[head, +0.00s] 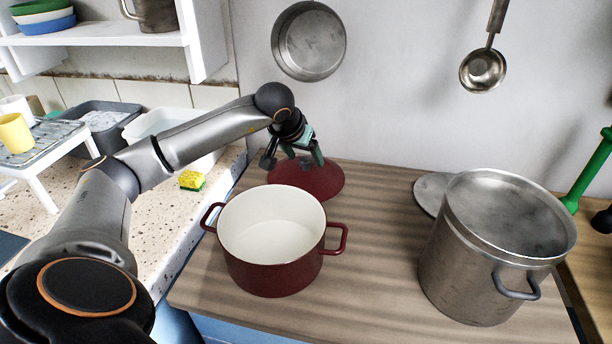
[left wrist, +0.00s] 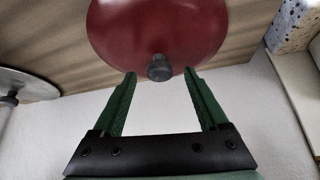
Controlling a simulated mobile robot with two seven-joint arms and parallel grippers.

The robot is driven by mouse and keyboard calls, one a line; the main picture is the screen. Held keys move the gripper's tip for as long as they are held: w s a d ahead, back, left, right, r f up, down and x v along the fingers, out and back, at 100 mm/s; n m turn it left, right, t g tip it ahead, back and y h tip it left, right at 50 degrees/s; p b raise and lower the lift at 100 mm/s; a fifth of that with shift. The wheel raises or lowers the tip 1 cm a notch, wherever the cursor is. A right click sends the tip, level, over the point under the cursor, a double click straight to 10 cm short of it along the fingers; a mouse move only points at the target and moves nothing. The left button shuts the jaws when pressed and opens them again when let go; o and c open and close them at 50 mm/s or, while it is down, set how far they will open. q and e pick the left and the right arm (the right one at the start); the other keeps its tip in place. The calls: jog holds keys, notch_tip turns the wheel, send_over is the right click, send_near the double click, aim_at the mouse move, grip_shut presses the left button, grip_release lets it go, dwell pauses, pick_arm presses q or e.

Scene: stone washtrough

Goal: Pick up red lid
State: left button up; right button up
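The red lid (head: 322,182) lies on the wooden counter behind the red pot, partly hidden by the pot and my left gripper in the head view. In the left wrist view the red lid (left wrist: 125,30) shows its dark knob (left wrist: 160,68) facing the camera. My left gripper (head: 292,160) is above the lid, its fingers apart. In the left wrist view my left gripper (left wrist: 160,85) is open, with the knob just beyond and between the fingertips, and nothing held. My right gripper is in neither view.
A red pot (head: 240,265) with a white inside, open and empty, stands in front of the lid. A large metal pot (head: 465,270) stands at right, with a grey lid (head: 428,192) behind it. A yellow sponge (head: 191,181) lies left. The wall is close behind.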

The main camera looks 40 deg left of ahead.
pick_arm(q)
grip_shut()
dwell(0.4)
jog(key=shift+r, duration=0.1)
dwell(0.8)
